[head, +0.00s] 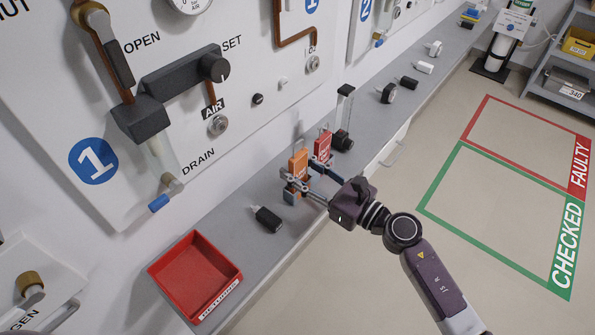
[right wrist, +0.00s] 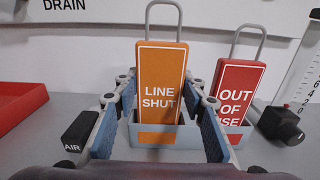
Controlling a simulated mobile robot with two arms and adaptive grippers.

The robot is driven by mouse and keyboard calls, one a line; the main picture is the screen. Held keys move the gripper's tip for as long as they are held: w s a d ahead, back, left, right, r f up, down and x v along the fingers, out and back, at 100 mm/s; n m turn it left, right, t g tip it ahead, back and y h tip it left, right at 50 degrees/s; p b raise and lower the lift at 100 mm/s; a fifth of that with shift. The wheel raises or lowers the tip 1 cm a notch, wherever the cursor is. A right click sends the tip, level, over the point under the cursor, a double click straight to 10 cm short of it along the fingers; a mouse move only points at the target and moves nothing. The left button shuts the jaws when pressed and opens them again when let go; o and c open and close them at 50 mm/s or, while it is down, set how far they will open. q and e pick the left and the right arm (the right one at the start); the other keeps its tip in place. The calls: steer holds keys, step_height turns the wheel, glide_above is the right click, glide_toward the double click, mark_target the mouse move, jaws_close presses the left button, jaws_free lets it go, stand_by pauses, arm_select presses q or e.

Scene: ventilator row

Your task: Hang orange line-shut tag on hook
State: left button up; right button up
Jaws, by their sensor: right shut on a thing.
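The orange LINE SHUT tag (head: 298,164) stands upright in a grey holder on the counter. In the right wrist view the tag (right wrist: 161,90) faces me, its grey wire loop upward and its lower end inside the holder (right wrist: 170,142). My right gripper (head: 295,186) is shut on the tag, with a blue-padded finger at each side edge (right wrist: 163,100). A red OUT OF USE tag (right wrist: 238,92) stands just right of it, also in the head view (head: 323,147). I cannot make out the hook for certain. My left gripper is not in view.
A red tray (head: 195,275) sits on the counter at the front left. A black AIR block (head: 267,218) lies between tray and holder. A clear gauge tube (head: 344,110) stands behind the tags. The wall panel (head: 120,190) carries valves and knobs.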

mark_target(301, 159)
steer(key=shift+r+p, duration=1.55)
steer(key=shift+r, duration=0.4)
steer(key=shift+b+v, duration=0.4)
steer(key=shift+v, duration=1.35)
steer(key=shift+b+v, duration=0.55)
steer(key=shift+v, duration=1.45)
steer(key=s+d+b, duration=0.1)
steer(key=s+d+f+b, duration=0.2)
steer(key=d+b, duration=0.1)
